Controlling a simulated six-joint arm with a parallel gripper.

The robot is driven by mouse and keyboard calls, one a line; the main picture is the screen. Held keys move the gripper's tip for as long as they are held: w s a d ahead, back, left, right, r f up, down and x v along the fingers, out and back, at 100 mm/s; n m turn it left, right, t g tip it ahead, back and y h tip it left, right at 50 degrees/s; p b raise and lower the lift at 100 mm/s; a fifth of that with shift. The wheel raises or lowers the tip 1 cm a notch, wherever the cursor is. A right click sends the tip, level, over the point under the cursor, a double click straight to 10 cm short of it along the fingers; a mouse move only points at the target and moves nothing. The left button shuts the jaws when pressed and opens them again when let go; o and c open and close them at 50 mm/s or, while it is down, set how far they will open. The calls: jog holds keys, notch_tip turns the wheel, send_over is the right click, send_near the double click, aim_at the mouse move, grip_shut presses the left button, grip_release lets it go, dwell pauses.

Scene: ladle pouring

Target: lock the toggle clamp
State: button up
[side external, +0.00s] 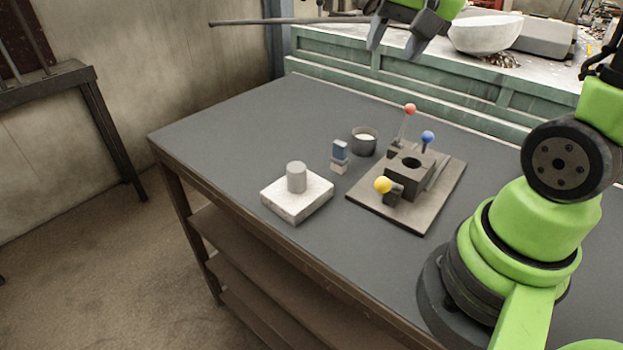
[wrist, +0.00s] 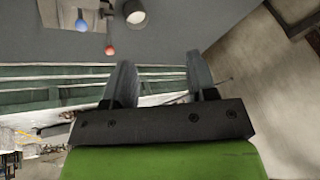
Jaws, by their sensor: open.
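A flat fixture plate (side external: 362,207) lies on the grey table and carries a dark block (side external: 405,172) with a round hole. Three knobbed parts are around the block: a red knob (side external: 410,108) on a thin upright lever, a blue knob (side external: 428,137), and a yellow knob (side external: 383,185) low at the front. I cannot tell which is the toggle clamp's handle. My gripper (side external: 394,42) is open and empty, high above and behind the fixture. In the wrist view, my gripper (wrist: 160,65) is apart from the red knob (wrist: 109,51) and blue knob (wrist: 81,25); the yellow knob is not visible.
A dark cup (side external: 364,142) with pale contents and a small blue-topped block (side external: 340,153) stand left of the fixture. A white block with a grey cylinder (side external: 297,177) is nearer the front. A thin rod (side external: 270,21) extends left at gripper height. The table's left end is clear.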

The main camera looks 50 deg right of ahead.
jog(key=s+a+r+n+t+y, duration=0.25)
jog(key=s+a+n, duration=0.35)
jog(key=s+a, duration=0.5)
jog(key=w+d+r+g, duration=0.2)
jog(key=w+d, duration=0.2)
jog(key=w, duration=0.4)
jog(key=m+g, duration=0.2)
jog(key=g, duration=0.2)
send_over(408, 115)
jog(key=d, duration=0.2)
notch_tip(408, 115, down, 16)
jog(key=shift+y, duration=0.35)
jog(key=f, duration=0.6)
jog(key=a+f, duration=0.1)
jog(key=f, duration=0.2)
jog(key=shift+w+a, duration=0.1)
jog(key=shift+w, duration=0.05)
grip_shut()
